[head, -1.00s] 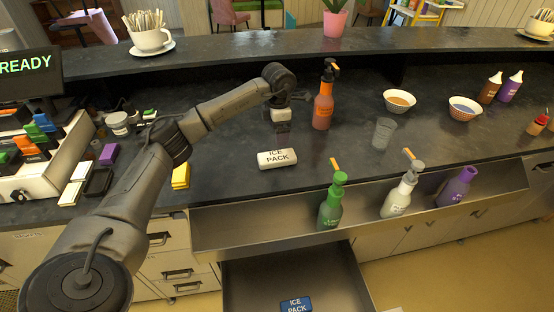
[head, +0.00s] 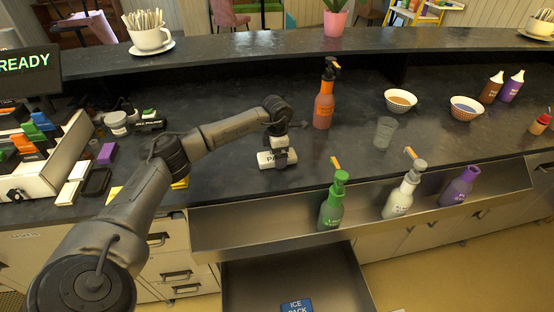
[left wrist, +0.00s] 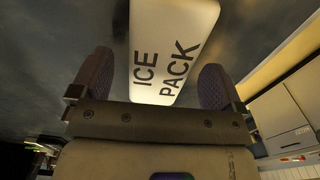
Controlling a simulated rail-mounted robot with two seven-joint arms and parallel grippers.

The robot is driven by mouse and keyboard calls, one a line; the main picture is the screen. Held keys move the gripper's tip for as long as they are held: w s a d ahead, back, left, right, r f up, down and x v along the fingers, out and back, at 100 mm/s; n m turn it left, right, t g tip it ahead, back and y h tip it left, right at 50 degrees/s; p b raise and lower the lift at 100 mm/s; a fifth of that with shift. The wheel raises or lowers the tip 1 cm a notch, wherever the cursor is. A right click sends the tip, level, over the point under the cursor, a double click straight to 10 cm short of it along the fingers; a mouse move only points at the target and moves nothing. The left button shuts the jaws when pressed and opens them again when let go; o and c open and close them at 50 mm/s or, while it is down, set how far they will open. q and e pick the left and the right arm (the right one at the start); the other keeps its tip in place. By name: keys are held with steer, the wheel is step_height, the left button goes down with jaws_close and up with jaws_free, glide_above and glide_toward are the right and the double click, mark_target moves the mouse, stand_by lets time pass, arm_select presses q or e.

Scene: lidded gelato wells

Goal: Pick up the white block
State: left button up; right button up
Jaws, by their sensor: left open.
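The white block, marked "ICE PACK" (head: 265,160), lies flat on the dark counter in the head view, partly hidden by my left gripper (head: 283,158). My left gripper points down over it. In the left wrist view the white block (left wrist: 172,45) lies between the two dark fingers of my left gripper (left wrist: 158,82), which are open and on either side of it. A gap shows between the block and each finger. My right gripper is not in view.
An orange bottle (head: 324,100) stands behind and to the right of the block. A clear glass (head: 384,132) stands farther right. A metal rail along the counter front holds green (head: 334,205), white and purple bottles. A blue ice pack (head: 296,306) lies in the open drawer below.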

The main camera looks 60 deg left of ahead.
arm_select(q)
steer(key=shift+f, duration=0.7)
steer(key=c, duration=1.2)
